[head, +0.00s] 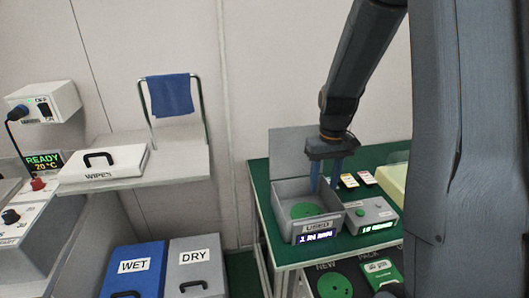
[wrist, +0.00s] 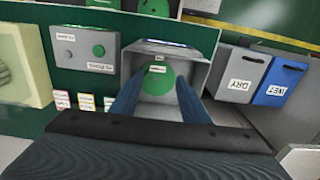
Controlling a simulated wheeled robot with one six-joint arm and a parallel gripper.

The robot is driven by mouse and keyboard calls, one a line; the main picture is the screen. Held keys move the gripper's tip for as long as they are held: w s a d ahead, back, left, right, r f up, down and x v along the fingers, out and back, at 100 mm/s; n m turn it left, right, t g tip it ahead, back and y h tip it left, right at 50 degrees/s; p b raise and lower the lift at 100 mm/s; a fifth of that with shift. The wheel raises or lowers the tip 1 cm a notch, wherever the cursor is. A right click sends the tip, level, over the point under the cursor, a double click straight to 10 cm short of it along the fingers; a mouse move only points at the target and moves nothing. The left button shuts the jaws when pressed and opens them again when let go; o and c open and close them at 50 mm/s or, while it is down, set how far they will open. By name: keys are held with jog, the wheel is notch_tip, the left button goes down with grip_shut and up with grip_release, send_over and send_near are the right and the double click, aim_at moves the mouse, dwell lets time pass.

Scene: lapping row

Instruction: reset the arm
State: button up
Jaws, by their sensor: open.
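My gripper (head: 328,172) is open and points down at the grey open-topped box on the green table. Its two blue fingers (wrist: 155,100) stand apart in the wrist view, with nothing between them that I can see held. The grey box (head: 281,192) has a raised lid at its back and a lit display on its front. A green disc (head: 307,210) lies inside the box; it also shows in the wrist view (wrist: 158,79) beyond the fingers. The fingertips are at or just above the box's right side; I cannot tell whether they touch it.
A grey control box (head: 371,213) with a green button stands right of the grey box. Small cards (head: 358,179) lie behind it. Blue WET (head: 133,265) and grey DRY (head: 195,265) bins stand lower left. A white WIPES box (head: 103,160) sits on a shelf.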

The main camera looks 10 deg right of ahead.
jog(key=s+a+t+b, duration=0.1)
jog(key=s+a+b, duration=0.2)
jog(key=s+a, duration=0.8)
jog(key=shift+s+a+r, duration=0.25)
jog(key=shift+s, duration=0.8)
